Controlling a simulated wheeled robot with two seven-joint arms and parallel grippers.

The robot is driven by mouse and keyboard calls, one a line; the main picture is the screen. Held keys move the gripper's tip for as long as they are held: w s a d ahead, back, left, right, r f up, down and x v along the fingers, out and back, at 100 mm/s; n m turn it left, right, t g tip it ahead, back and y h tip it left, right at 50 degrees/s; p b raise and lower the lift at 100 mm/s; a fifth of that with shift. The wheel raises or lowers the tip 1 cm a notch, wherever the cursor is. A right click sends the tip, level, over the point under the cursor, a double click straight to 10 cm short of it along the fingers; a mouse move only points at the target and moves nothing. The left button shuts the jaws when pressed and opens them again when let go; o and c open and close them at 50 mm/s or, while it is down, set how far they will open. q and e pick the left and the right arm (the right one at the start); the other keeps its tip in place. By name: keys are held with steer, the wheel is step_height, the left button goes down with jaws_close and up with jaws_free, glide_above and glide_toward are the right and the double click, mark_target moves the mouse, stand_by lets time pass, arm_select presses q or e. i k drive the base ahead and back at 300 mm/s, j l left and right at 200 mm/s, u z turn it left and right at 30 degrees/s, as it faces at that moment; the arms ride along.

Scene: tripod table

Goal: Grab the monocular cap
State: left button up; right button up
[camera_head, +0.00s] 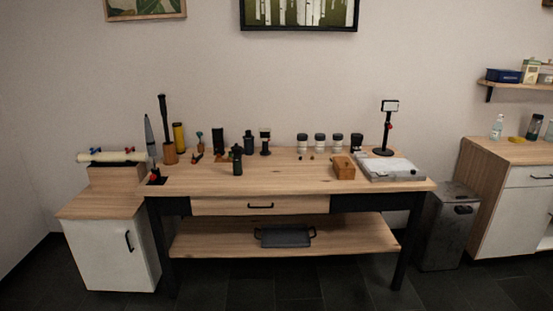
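I cannot single out the monocular cap with certainty at this size. A small dark green upright object (237,161), possibly the monocular, stands near the front edge of the table, left of centre. Behind it stand a dark cylinder (249,143), a black block-like item (218,142) and a black device on a stand (265,142). Small dark pieces (302,156) lie in front of the jars, too small to identify. Neither of my grippers is in view.
The wooden table (290,182) has bare room at its front middle. A tall phone stand (387,130), a light tray-like board (398,174), a wooden block (343,167) and several dark-lidded jars (320,141) occupy its right. A low cabinet (110,235) adjoins the left; a bin (447,235) stands right.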

mark_target(236, 150)
steer(key=i, duration=2.65)
steer(key=i+u, duration=0.2)
steer(key=k, duration=0.1)
